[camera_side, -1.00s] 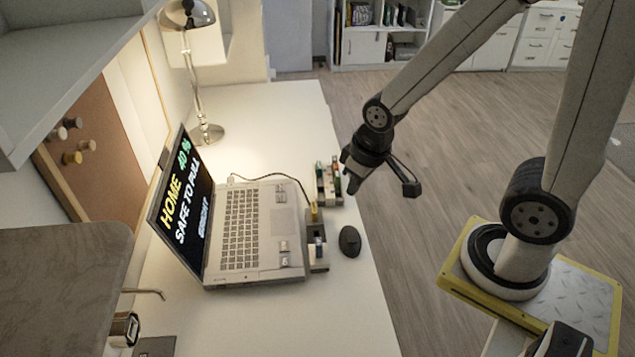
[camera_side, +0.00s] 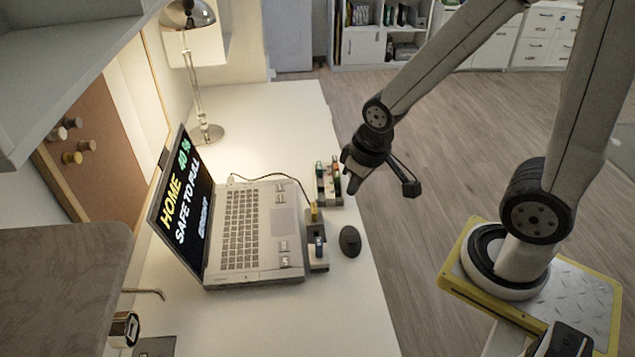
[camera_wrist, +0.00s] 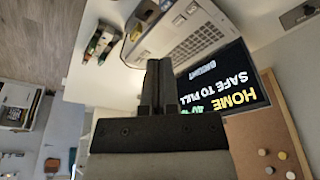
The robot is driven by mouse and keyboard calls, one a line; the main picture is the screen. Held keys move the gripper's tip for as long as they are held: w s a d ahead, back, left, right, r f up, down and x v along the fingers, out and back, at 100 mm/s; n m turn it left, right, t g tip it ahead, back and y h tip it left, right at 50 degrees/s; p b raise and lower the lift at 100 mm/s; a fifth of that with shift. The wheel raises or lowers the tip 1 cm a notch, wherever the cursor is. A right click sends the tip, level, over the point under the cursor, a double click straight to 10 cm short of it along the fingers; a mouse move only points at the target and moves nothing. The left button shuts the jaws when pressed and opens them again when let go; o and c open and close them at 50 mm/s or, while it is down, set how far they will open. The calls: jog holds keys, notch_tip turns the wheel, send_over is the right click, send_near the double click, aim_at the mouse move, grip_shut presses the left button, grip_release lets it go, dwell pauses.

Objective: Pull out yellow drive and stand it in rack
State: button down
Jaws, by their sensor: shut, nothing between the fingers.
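The yellow drive (camera_side: 314,212) stands at the far end of a small dark hub (camera_side: 318,248) beside the laptop's right edge. It looks seated in the hub, with a slimmer blue-grey piece nearer the camera. The rack (camera_side: 335,200) lies farther back on the desk and holds small drives with red and green parts. It also shows at the upper left of the wrist view (camera_wrist: 98,45). My gripper (camera_side: 352,190) hangs above the desk edge near the rack, apart from the drive and rack. In the wrist view its fingers (camera_wrist: 160,68) are together and empty.
The open laptop (camera_side: 240,235) shows "HOME", "40 %" and "SAFE TO PULL" on its screen. A cable (camera_side: 285,176) runs from the laptop toward the hub. A black mouse (camera_side: 349,241) lies right of the hub. A lamp (camera_side: 205,132) stands behind. The far desk is clear.

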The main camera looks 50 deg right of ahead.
dwell(0.4)
grip_release()
jog(key=n+g, duration=0.3)
jog(key=n, duration=0.5)
send_over(313, 207)
notch_tip(313, 207, down, 15)
jog(key=shift+s+a+r, duration=0.15)
jog(key=shift+d+f+n, duration=0.2)
jog(key=shift+f+n, duration=0.2)
jog(key=shift+f, duration=1.3)
